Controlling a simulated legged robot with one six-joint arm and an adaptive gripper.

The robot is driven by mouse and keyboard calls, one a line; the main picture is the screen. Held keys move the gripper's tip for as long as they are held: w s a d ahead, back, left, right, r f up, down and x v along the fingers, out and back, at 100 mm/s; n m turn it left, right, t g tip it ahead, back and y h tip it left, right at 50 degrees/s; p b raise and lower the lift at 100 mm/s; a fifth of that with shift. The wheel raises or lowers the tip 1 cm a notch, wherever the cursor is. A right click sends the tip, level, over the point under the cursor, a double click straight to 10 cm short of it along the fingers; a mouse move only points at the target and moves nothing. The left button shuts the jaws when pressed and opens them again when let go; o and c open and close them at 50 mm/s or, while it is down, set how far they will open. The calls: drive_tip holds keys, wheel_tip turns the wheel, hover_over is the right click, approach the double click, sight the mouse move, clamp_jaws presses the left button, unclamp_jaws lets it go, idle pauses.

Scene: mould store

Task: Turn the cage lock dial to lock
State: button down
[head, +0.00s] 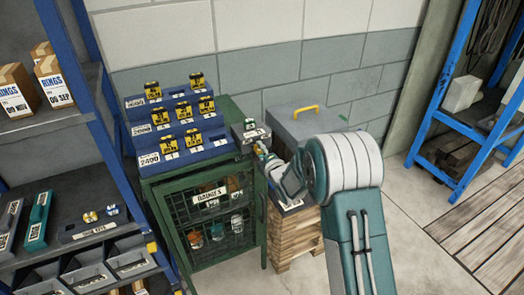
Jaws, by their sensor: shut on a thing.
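The green cage (172,205) stands left of centre, with a wire-mesh front and a white label plate (210,196) on it. A small grey box (238,128) with a pale label sits at the cage's upper right corner. My gripper (262,153) is just below and in front of this box, at the cage's right edge. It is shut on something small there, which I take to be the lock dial. The gripper and wrist hide the dial, so its pointer and setting do not show.
Blue stepped racks (215,150) with yellow-and-black blocks stand on the cage top. A grey lidded bin (300,120) with a yellow handle and a wooden stack (292,245) are close behind and beside my arm. Blue shelving stands at far left and right. Floor is clear at lower right.

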drive_tip(key=shift+a+r, duration=0.1)
drive_tip(key=shift+a, duration=0.2)
drive_tip(key=c, duration=0.5)
unclamp_jaws()
drive_tip(key=shift+c, duration=0.2)
drive_tip(key=shift+o, duration=1.2)
drive_tip(key=shift+w+a, duration=0.1)
drive_tip(key=shift+w, duration=0.05)
drive_tip(key=shift+w+a+f, duration=0.1)
drive_tip(key=shift+a+f, duration=0.1)
drive_tip(key=shift+d, duration=0.1)
drive_tip(key=shift+s+d, duration=0.2)
drive_tip(key=shift+d, duration=0.05)
drive_tip(key=v, duration=1.1)
drive_tip(key=shift+s, duration=0.25)
drive_tip(key=shift+a+f, duration=0.1)
